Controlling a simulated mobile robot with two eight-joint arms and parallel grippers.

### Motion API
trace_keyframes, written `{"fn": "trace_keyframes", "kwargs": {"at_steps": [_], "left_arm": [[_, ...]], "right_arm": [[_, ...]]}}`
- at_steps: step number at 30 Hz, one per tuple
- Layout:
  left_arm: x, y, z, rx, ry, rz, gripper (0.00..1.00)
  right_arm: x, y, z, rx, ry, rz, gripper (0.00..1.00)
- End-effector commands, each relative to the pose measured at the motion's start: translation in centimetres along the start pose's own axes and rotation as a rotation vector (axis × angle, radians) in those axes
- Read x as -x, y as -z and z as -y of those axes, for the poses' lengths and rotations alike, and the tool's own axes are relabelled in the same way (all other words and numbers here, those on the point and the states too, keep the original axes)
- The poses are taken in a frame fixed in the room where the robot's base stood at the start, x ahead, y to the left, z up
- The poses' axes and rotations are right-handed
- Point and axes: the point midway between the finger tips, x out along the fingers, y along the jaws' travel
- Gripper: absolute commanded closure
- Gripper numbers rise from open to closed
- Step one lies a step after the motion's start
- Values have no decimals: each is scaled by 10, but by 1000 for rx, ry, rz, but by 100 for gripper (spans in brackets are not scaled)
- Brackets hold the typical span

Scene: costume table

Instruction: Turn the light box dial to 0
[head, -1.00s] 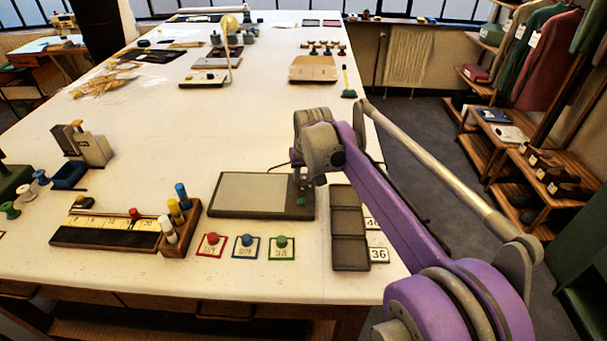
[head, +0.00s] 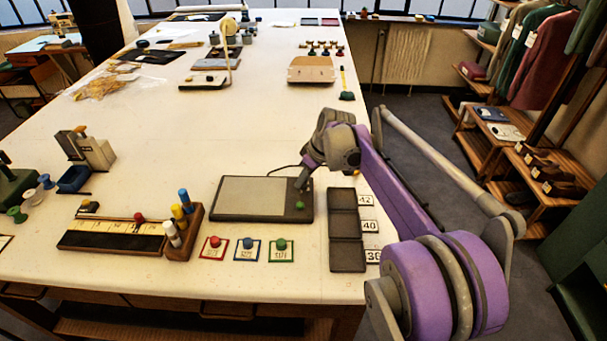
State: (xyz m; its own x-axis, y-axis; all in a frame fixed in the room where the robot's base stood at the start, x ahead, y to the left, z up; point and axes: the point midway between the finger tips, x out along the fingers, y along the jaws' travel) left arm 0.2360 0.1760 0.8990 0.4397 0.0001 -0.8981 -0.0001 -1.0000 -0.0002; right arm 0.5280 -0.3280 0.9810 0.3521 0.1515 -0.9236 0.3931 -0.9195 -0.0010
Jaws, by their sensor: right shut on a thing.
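The light box (head: 255,196) is a flat dark grey box with a pale panel, lying on the table's near half. A small green knob (head: 299,205) sits at its right front edge. My right gripper (head: 301,184) points down at the box's right edge, just behind the green knob. It is shut on a small part there, which looks like the light box dial; the fingers and wrist mostly hide it, so its setting cannot be read. My left gripper is not in view.
A dark tray (head: 345,229) with number cards (head: 369,226) lies right of the box, under my right arm. Red, blue and green knobs on cards (head: 247,250) stand in front. A wooden rack with a ruler (head: 113,235) stands left.

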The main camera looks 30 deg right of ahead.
Motion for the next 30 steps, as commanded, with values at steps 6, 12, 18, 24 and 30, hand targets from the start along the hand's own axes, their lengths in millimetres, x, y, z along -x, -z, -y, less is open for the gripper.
{"fn": "trace_keyframes", "kwargs": {"at_steps": [6, 12, 18, 24, 30], "left_arm": [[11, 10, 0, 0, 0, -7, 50], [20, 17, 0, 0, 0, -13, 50], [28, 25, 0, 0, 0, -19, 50], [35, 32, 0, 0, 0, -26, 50], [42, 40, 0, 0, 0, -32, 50]], "right_arm": [[2, 2, -4, 188, 77, -1, 100], [2, 2, -5, 363, 151, 0, 100], [1, 3, -7, 540, 223, -1, 100], [0, 5, -8, 717, 297, -1, 100], [0, 6, -10, 892, 368, 1, 100]]}}
